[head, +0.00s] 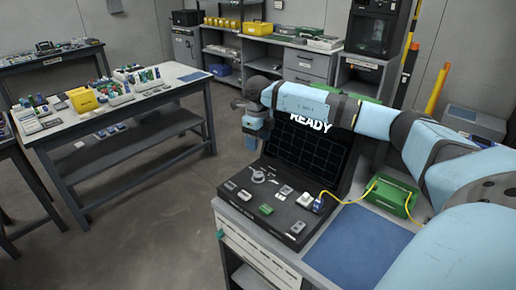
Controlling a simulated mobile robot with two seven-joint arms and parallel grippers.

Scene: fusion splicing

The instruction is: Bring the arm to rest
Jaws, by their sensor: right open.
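My right arm, light blue and dark grey, reaches in from the right across the front of the splicer's screen. My right gripper (251,142) hangs at its far end, to the left of the screen, in the air above the floor. It is open, and I see nothing held in it. The black fusion splicer (262,222) stands on the workbench with its lid screen (302,150) raised and showing "READY". My arm hides part of the screen's top. My left gripper is not in view.
A yellow fibre (345,202) runs from the splicer to a green box (392,196) on the right. A blue mat (358,248) lies in front. A cluttered table (150,100) stands at the left, with clear floor (165,195) between. Shelves and cabinets line the back wall.

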